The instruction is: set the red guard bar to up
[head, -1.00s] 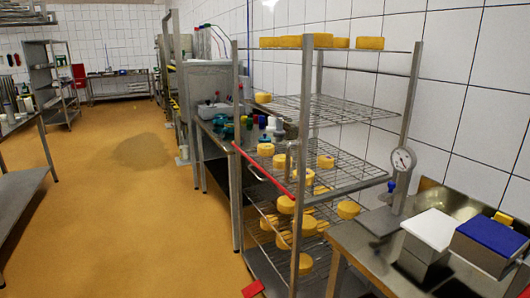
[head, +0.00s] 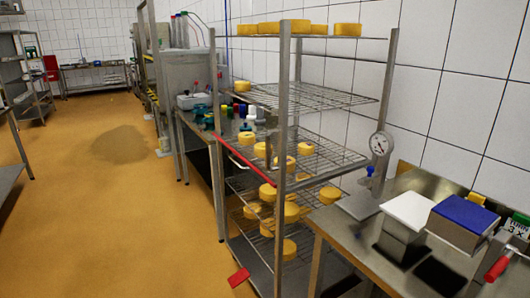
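The red guard bar (head: 243,162) runs along the open side of the wire rack (head: 282,130), between its two near posts at about the height of the middle shelf. It appears to lie along that shelf's edge. Yellow cheeses (head: 282,161) sit on the shelf behind it, and more cheeses (head: 268,192) sit on the shelves below. Neither of my grippers shows in the head view, and nothing is seen touching the bar.
A steel bench (head: 340,226) with a dial gauge (head: 381,147), a white-topped block (head: 408,211) and a blue-topped block (head: 463,216) stands right of the rack. A red flat piece (head: 239,277) is low at the rack's foot. The orange floor (head: 110,220) to the left is clear.

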